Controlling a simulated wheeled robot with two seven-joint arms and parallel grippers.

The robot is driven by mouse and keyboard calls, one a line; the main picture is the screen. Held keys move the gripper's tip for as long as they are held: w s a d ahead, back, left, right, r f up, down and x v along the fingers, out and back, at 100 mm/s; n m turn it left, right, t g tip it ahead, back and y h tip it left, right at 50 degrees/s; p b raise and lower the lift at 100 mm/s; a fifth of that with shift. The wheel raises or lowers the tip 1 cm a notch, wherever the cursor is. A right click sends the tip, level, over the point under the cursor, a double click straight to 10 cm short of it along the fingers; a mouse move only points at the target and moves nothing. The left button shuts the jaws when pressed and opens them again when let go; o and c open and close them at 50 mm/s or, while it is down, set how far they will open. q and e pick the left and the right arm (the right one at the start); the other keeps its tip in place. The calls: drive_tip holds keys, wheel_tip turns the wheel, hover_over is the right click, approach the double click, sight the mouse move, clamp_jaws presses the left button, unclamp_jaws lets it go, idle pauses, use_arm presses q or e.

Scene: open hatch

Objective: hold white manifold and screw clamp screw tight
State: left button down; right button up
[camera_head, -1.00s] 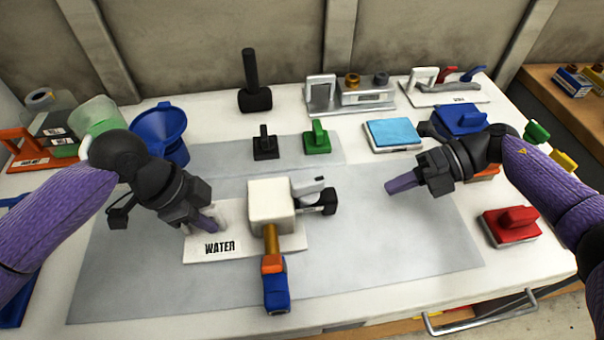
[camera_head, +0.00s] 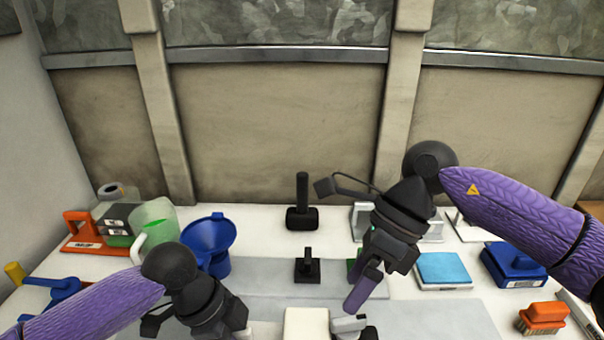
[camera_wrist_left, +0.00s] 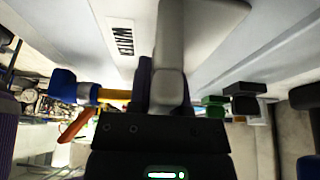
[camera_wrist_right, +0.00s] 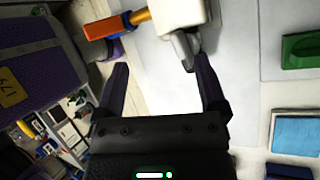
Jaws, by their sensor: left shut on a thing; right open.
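The white manifold (camera_head: 306,325) shows only its block's top at the bottom edge of the head view. Its plate marked WATER (camera_wrist_left: 120,38) shows in the left wrist view. My left gripper (camera_wrist_left: 166,90) is shut on the manifold's pale upright grip; its fingertips are cut off in the head view. The clamp screw (camera_head: 350,326), grey with a black end, sits at the block's right side. My right gripper (camera_head: 362,290) is open and empty above and behind it. In the right wrist view the grey clamp part (camera_wrist_right: 182,48) lies beyond the fingers, nearer the right-hand one.
A brass pipe with an orange and blue end (camera_wrist_right: 104,27) sticks out of the manifold. A black-handled block (camera_head: 307,268), a blue funnel (camera_head: 209,245), a light-blue pad (camera_head: 443,269) and a blue-handled block (camera_head: 514,264) stand around the grey mat.

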sight(347, 319)
drive_tip(key=r+n+t+h, duration=0.1)
drive_tip(key=h, duration=0.1)
drive_tip(key=r+n+t+h, duration=0.1)
drive_tip(key=r+n, duration=0.1)
drive_tip(key=a+r+n+t+h, duration=0.1)
drive_tip(key=r+n+h, duration=0.1)
drive_tip(key=shift+s+h, duration=0.3)
drive_tip(key=shift+s, duration=0.05)
drive_tip(key=shift+f, duration=0.15)
drive_tip(key=shift+f, duration=5.85)
clamp_jaws()
